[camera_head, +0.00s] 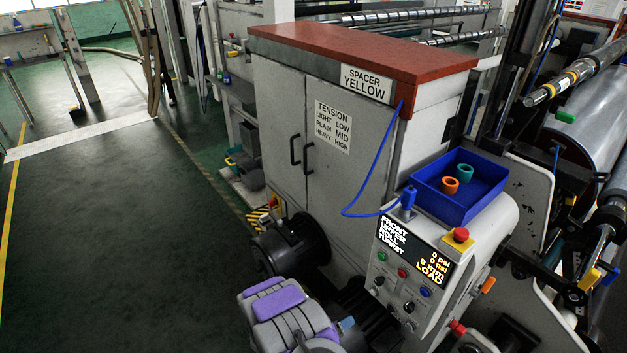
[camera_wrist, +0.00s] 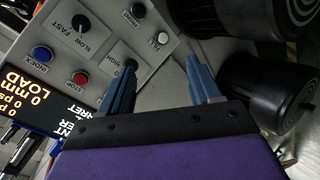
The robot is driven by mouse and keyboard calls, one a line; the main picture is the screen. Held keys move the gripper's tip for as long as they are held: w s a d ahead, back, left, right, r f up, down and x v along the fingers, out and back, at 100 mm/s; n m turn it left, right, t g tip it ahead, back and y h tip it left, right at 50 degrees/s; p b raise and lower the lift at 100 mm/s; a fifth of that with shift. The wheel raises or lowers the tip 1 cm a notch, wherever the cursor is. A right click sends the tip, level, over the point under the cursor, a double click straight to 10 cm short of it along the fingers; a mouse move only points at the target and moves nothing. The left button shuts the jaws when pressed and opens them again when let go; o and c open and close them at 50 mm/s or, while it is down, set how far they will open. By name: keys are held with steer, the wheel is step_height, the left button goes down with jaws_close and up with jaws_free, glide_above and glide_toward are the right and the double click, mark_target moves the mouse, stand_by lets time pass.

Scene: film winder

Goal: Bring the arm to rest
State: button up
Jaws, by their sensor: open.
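My arm (camera_head: 285,318), grey with purple pads, is at the bottom middle of the head view, in front of the control panel (camera_head: 415,262). In the wrist view my gripper (camera_wrist: 158,75) shows two blue fingers set well apart with nothing between them. The panel also shows in the wrist view (camera_wrist: 105,25), with its knobs and buttons beyond the fingers. I cannot tell whether the fingertips touch it. The gripper's tips are mostly hidden in the head view.
A dark cylindrical motor (camera_head: 290,247) stands left of the panel. A blue tray (camera_head: 480,205) with an orange ring and a teal ring sits on the machine. A grey cabinet (camera_head: 280,110) with a red top stands behind. The green floor (camera_head: 100,240) at left is clear.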

steer(key=w+a+r+m+g+y, duration=0.1)
steer(key=w+a+r+y, duration=0.1)
steer(key=a+r+y, duration=0.25)
steer(key=w+a+r+m+g+y, duration=0.1)
steer(key=w+a+r+y, duration=0.2)
steer(key=a+r, duration=0.3)
steer(key=s+a+r+g+y, duration=0.1)
steer(key=s+r+y, duration=0.15)
steer(key=r, duration=0.55)
steer(key=s+a+r+g+y, duration=0.1)
steer(key=s+a+r+y, duration=0.15)
steer(key=r, duration=0.55)
steer(key=s+d+r+n+g, duration=0.1)
steer(key=s+d+r, duration=0.2)
steer(key=s+r, duration=0.25)
steer(key=s+d+r+g, duration=0.1)
steer(key=s+d+r, duration=0.25)
steer(key=s, duration=0.35)
steer(key=s+d+r+g+h, duration=0.1)
steer(key=s+d+r, duration=0.1)
steer(key=s+d, duration=0.2)
steer(key=s+d+r+m+g+h, duration=0.1)
steer(key=s+d, duration=0.3)
steer(key=s, duration=0.7)
steer(key=s+d+r+g+h, duration=0.1)
steer(key=s+d+r, duration=0.3)
steer(key=s, duration=0.4)
steer(key=shift+s+d+g, duration=0.15)
steer(key=shift+d+g, duration=0.4)
steer(key=shift+g, duration=0.05)
